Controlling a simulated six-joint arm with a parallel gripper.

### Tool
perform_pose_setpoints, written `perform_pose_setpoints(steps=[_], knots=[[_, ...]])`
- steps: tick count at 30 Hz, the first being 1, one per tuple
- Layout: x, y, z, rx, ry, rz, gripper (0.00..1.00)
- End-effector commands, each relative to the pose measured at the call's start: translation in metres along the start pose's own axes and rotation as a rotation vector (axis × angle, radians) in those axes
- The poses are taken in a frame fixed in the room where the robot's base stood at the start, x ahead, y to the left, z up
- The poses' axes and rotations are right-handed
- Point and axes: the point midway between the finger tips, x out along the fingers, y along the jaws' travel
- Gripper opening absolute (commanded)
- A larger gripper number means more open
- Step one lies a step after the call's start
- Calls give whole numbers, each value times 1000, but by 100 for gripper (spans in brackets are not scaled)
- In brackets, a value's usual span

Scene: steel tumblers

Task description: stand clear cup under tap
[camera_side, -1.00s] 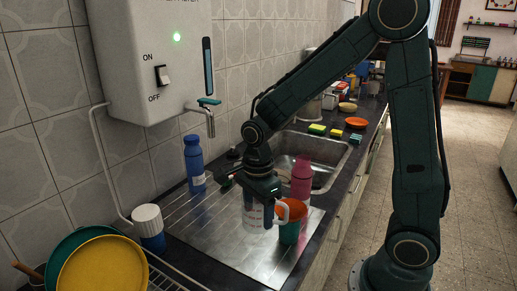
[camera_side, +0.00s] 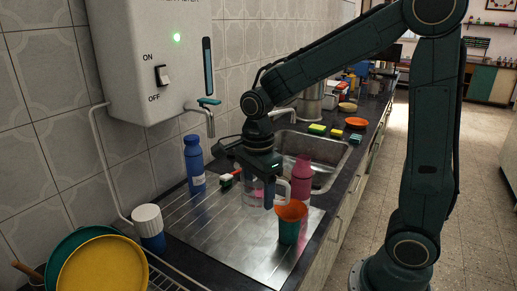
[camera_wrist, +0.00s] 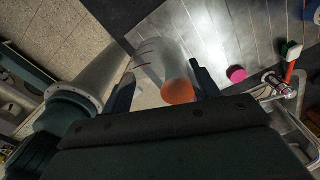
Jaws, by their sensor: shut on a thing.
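The clear cup (camera_side: 252,192) is a see-through mug with a clear handle on its right side in the side view. My gripper (camera_side: 262,190) is shut on it and holds it upright, above the steel drainboard. In the wrist view my gripper (camera_wrist: 163,88) has the clear cup (camera_wrist: 155,58) between its fingers, with red marks on its wall. The tap (camera_side: 208,120) is a bent metal spout with a teal lever under the white wall heater (camera_side: 155,50). The cup is right of the tap and lower, apart from it.
An orange and teal tumbler (camera_side: 289,224) and a pink bottle (camera_side: 301,182) stand close by on the right. A red-handled brush (camera_side: 228,181) lies left of the cup. The front drainboard (camera_side: 235,245) is clear.

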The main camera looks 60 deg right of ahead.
Motion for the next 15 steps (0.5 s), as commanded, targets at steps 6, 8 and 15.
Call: perform_pose_setpoints(steps=[6,8,15], knots=[[1,0,0,-6,0,0,37],[1,-1,0,-15,0,1,37],[9,-7,3,-126,0,1,37]])
